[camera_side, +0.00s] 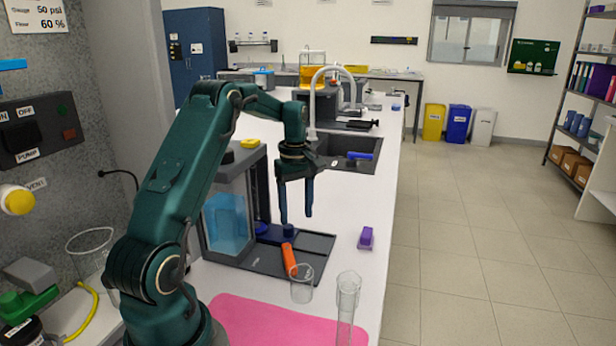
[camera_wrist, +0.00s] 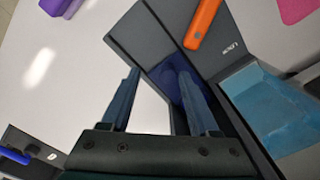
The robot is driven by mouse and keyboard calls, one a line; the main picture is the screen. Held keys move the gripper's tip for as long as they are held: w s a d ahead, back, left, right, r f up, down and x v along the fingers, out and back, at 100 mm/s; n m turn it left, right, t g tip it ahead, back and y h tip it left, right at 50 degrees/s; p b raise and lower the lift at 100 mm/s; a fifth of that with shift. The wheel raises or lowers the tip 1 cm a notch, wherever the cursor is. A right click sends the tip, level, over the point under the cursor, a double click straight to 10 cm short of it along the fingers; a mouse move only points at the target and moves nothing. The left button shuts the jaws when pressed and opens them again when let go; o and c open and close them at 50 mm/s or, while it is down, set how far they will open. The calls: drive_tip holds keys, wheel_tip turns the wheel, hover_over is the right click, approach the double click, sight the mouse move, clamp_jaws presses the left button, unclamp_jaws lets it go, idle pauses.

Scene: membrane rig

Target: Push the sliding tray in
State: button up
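The membrane rig is a grey box with a clear blue-tinted window (camera_side: 228,218), which also shows in the wrist view (camera_wrist: 275,110). A flat dark grey base (camera_side: 315,245) extends from it to the right. A dark blue piece, which looks like the sliding tray (camera_wrist: 168,82), lies in this base, partly hidden by my finger. An orange bar (camera_side: 289,260) lies on the base near the blue piece; it also shows in the wrist view (camera_wrist: 203,22). My gripper (camera_side: 296,218) points down above the base, fingers apart and nothing between them. It also shows in the wrist view (camera_wrist: 158,72).
A clear beaker (camera_side: 302,290) and a tall clear cylinder (camera_side: 346,310) stand at the front beside a pink mat (camera_side: 270,325). A purple block (camera_side: 366,238) sits right of the base. A sink (camera_side: 345,148) with a tap lies behind. The bench right of the base is mostly clear.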

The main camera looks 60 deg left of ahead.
sight(299, 241)
drive_tip(key=shift+s+r+m, duration=0.15)
drive_tip(key=shift+r+m, duration=0.35)
drive_tip(key=shift+r, duration=0.3)
drive_tip(key=m, duration=0.5)
drive_tip(key=shift+f+m, duration=0.25)
drive_tip(key=shift+m, duration=0.15)
drive_tip(key=f, duration=0.5)
drive_tip(key=shift+w+d+f, duration=0.25)
drive_tip(key=shift+w+f, duration=0.05)
drive_tip(key=shift+w+d+r+m, duration=0.1)
drive_tip(key=shift+w+d+m, duration=0.2)
drive_tip(key=shift+w+d, duration=0.9)
drive_tip(key=r, duration=0.5)
drive_tip(key=shift+w+d+r, duration=0.15)
drive_tip(key=shift+w+r, duration=0.1)
drive_tip(key=shift+r, duration=0.05)
drive_tip(key=s+d+r+m+t, duration=0.2)
drive_tip(key=d+r, duration=0.5)
drive_tip(key=d, duration=0.1)
drive_tip(key=s+d+r+m+t, duration=0.1)
drive_tip(key=d+r+m+t, duration=0.1)
drive_tip(key=d+r, duration=0.6)
drive_tip(key=shift+s+m+y, duration=0.35)
drive_tip(key=shift+m+y, duration=0.05)
drive_tip(key=shift+m, duration=0.1)
